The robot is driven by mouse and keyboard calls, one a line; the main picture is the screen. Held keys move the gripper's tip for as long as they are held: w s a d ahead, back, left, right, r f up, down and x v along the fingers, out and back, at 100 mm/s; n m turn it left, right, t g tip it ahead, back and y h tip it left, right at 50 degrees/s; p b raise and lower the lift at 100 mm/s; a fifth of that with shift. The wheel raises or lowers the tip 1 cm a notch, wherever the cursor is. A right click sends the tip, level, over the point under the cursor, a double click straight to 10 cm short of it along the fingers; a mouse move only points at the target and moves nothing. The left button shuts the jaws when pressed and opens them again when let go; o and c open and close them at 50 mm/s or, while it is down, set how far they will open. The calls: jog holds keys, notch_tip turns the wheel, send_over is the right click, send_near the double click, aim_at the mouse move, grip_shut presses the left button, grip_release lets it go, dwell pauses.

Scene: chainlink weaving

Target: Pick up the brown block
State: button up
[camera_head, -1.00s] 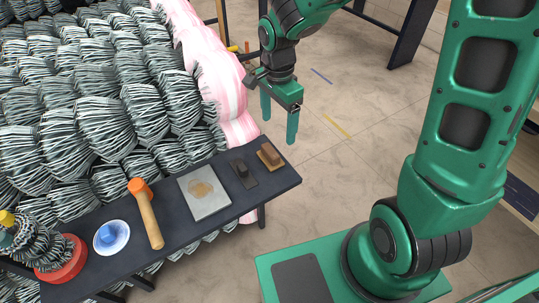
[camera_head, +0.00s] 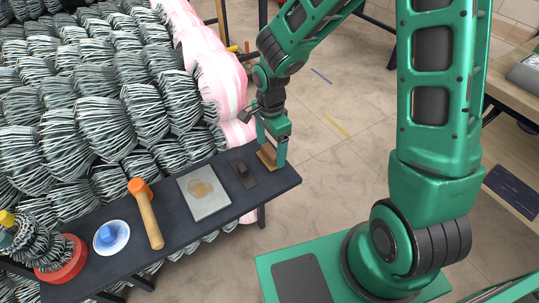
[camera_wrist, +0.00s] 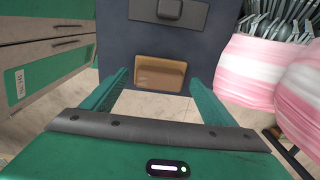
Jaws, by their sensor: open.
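The brown block (camera_head: 266,158) sits at the right end of the dark table (camera_head: 225,222). In the head view my gripper (camera_head: 271,157) is down over that end, and its fingers partly hide the block. In the wrist view the block (camera_wrist: 160,73) lies ahead, between the lines of my two open green fingers (camera_wrist: 157,82), near the table edge. A gap shows between each finger and the block. My gripper is open and holds nothing.
A small black block on a dark plate (camera_head: 243,173) lies just left of the brown block. Further left are a grey slab (camera_head: 206,203), an orange-headed mallet (camera_head: 149,220) and a blue-and-white bowl (camera_head: 111,238). Striped bundles (camera_head: 147,110) line the table's back.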

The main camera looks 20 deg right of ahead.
aim_at(268, 151)
jog(key=shift+f, duration=0.75)
jog(key=c, duration=0.8)
jog(key=shift+c, duration=0.2)
jog(key=shift+r, duration=0.1)
jog(key=shift+r, duration=0.45)
jog(key=r, duration=0.3)
jog(key=shift+s+a+r, duration=0.2)
jog(key=shift+a+r, duration=0.15)
jog(key=shift+a, duration=0.05)
jog(key=s+a+r, duration=0.6)
jog(key=a, duration=0.2)
jog(key=shift+s+a, duration=0.3)
